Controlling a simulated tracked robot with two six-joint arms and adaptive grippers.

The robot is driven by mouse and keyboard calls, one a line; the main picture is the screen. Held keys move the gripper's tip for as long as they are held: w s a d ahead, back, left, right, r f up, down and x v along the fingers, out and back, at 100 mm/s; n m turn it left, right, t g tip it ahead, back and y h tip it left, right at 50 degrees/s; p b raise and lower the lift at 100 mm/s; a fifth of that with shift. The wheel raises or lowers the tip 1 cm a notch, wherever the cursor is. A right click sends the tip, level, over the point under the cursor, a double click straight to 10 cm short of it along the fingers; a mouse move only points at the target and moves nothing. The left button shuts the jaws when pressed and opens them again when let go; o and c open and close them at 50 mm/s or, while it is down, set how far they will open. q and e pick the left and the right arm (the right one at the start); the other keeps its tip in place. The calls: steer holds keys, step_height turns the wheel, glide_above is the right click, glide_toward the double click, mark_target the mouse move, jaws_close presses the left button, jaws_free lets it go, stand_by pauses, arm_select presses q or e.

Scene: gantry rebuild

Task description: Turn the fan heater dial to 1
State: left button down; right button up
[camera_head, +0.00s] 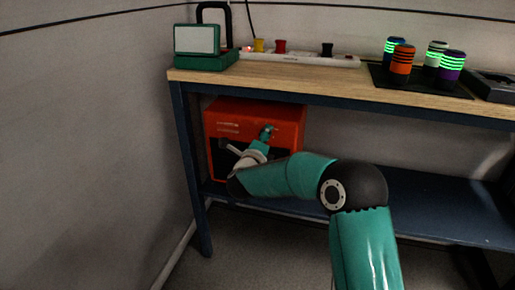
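The fan heater is a red-orange box (288,112) under the left end of the workbench, with a dark area low on its front and pale markings at its upper left. My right arm comes in from the lower right and bends left, so that my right gripper (258,139) is in front of the heater's face. A teal tip lies over the upper middle of the face, and a grey part extends to its left. I cannot make out the dial or its setting; the gripper covers that area. Whether the fingers touch anything is too small to tell. My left gripper is not in view.
The wooden bench top (330,76) carries a green device (197,40), a white power strip (300,59) with several plugs, and several striped canisters on a dark mat (448,90). The blue lower shelf (430,205) is clear right of the heater. A bench leg (190,160) stands left of it.

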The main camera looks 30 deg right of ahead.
steer(key=v, duration=1.1)
steer(key=shift+s+a, duration=0.2)
